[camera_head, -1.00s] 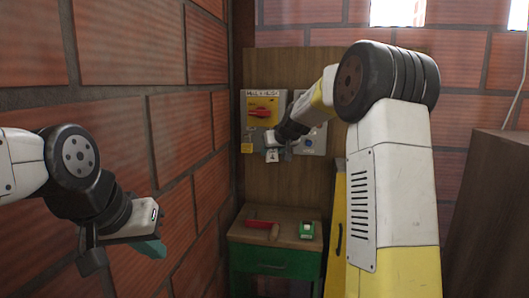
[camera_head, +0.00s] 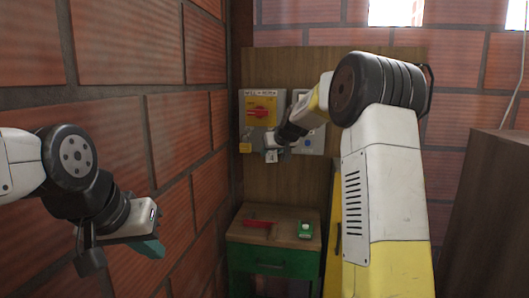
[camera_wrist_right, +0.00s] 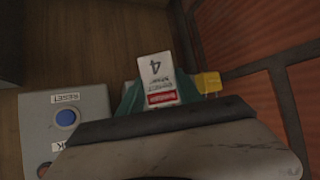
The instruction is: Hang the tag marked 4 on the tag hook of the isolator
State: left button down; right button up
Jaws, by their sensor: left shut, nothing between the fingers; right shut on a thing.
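The isolator (camera_head: 250,105) is a yellow panel with a red handle on the wooden backboard. My right gripper (camera_head: 276,154) is shut on the tag marked 4 (camera_head: 271,157), just below and right of the isolator. In the right wrist view the white and red tag (camera_wrist_right: 155,72) sticks out from the teal fingertips, its 4 showing. I cannot make out the tag hook. My left gripper (camera_head: 150,247) is shut and empty, near the left brick wall.
A grey box with a blue RESET button (camera_wrist_right: 65,118) is beside the isolator, close to my right gripper. Below stands a green cabinet (camera_head: 272,262) with a red-handled tool (camera_head: 260,223) and a green item (camera_head: 305,230) on top. A brick wall (camera_head: 170,140) closes the left side.

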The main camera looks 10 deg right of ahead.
jog(key=o, duration=1.4)
jog(key=s+r+g, duration=0.1)
jog(key=s+r, duration=0.1)
jog(key=s, duration=1)
jog(key=s+r+g, duration=0.1)
jog(key=s+r, duration=0.2)
jog(key=s, duration=1)
jog(key=s+f+g, duration=0.1)
jog(key=s+f, duration=0.2)
jog(key=s, duration=0.4)
jog(key=s+f+m+g, duration=0.1)
jog(key=s+f, duration=0.2)
jog(key=s, duration=0.5)
jog(key=s+f, duration=0.3)
jog(key=s, duration=0.4)
jog(key=shift+s+a+m+g, duration=0.15)
jog(key=shift+s+m+g, duration=0.1)
jog(key=shift+m+g, duration=0.15)
